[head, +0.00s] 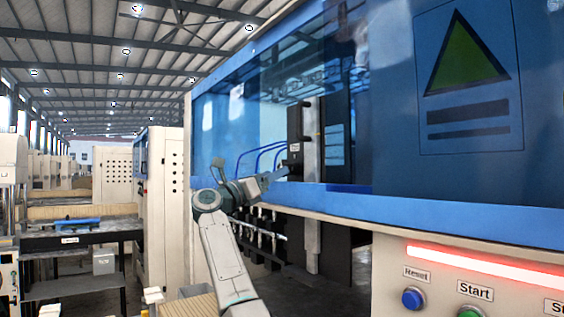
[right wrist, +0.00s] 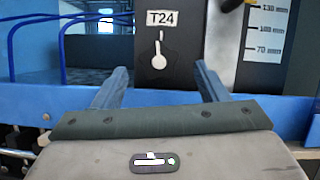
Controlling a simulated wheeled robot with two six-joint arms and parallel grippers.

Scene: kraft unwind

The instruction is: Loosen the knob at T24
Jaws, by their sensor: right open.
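The T24 label (right wrist: 161,18) is a white tag on a dark panel in the right wrist view. Just below it is the knob (right wrist: 159,61), a small pale round shape with a narrow stem pointing up. My right gripper (right wrist: 160,68) is open, its two blue-grey fingers on either side of the knob in the picture. Nothing is between the fingers; I cannot tell how far the tips are from the panel. In the head view my right gripper (head: 279,175) reaches to the machine's opening, by the dark upright block (head: 294,125). The knob is too small to make out there. My left gripper is not in view.
A blue machine frame (head: 430,213) runs below the opening. Blue hoses (right wrist: 62,35) loop left of the panel, and a millimetre scale (right wrist: 265,30) stands at right. A red light strip (head: 480,265), a blue Reset button (head: 413,298) and a green Start button (head: 470,312) are at lower right.

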